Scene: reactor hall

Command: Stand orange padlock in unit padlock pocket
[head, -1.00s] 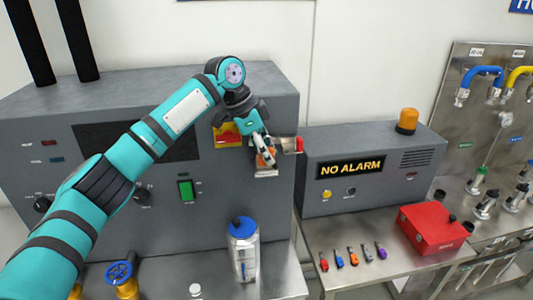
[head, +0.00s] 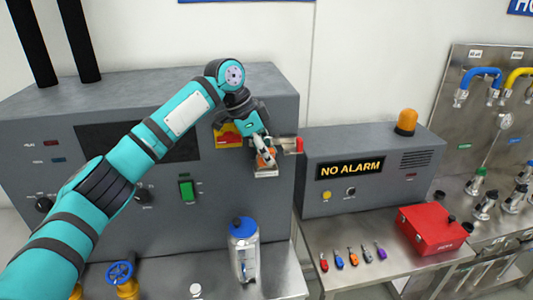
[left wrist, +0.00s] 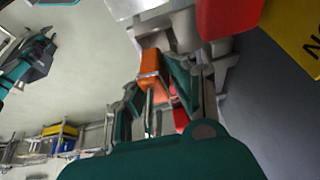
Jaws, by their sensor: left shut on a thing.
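My left gripper (head: 265,156) is shut on the orange padlock (head: 266,160) at the front face of the large grey unit. In the left wrist view the padlock's orange body (left wrist: 150,65) sticks out beyond the fingers (left wrist: 165,97), with its metal shackle toward them. The metal padlock pocket (head: 266,173) is right under the padlock in the head view. The fingers partly cover the padlock, and I cannot tell whether it touches the pocket. A teal arm with a dark end, apparently my right gripper (left wrist: 36,58), shows small in the left wrist view; its jaws are unclear.
A blue-capped clear container (head: 244,252) stands below. Several small coloured padlocks (head: 352,257) and a red box (head: 432,230) are on the right bench.

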